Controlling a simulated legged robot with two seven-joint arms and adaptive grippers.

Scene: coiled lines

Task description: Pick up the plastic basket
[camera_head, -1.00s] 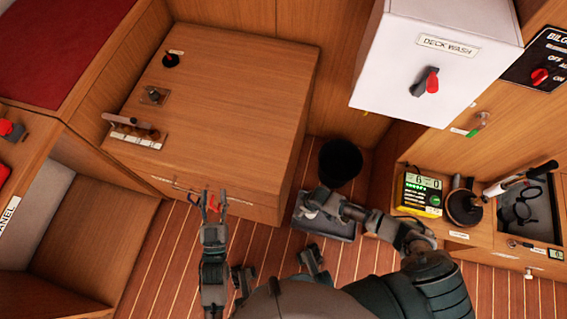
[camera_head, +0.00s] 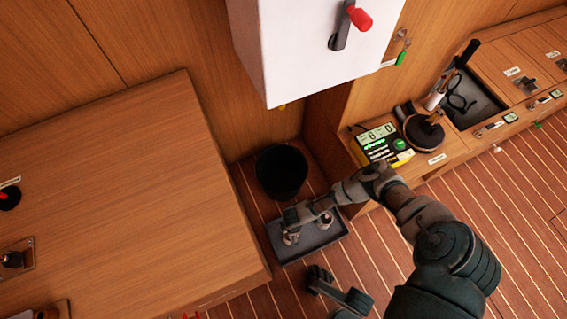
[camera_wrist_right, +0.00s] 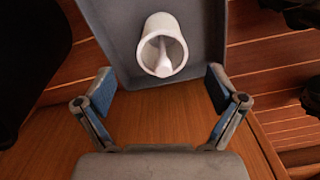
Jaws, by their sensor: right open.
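A shallow grey tray-like container (camera_head: 318,249) sits on the floor between the wooden cabinet and the right-hand bench, with small pale items in it. A black round bin (camera_head: 281,171) stands just behind it; I cannot tell which of the two is called the plastic basket. My right gripper (camera_head: 289,228) is over the tray's left part, partly hiding it. In the right wrist view, the gripper (camera_wrist_right: 160,88) is open and empty, its fingers apart near the tray's (camera_wrist_right: 110,25) near edge. A white cup-shaped item (camera_wrist_right: 162,45) is in the tray.
The large wooden cabinet (camera_head: 120,200) bounds the left. A white deck wash box (camera_head: 310,45) overhangs the back. The bench carries a yellow-and-black meter (camera_head: 383,147) and a dark round object (camera_head: 424,132). Striped floor (camera_head: 480,190) is free to the right.

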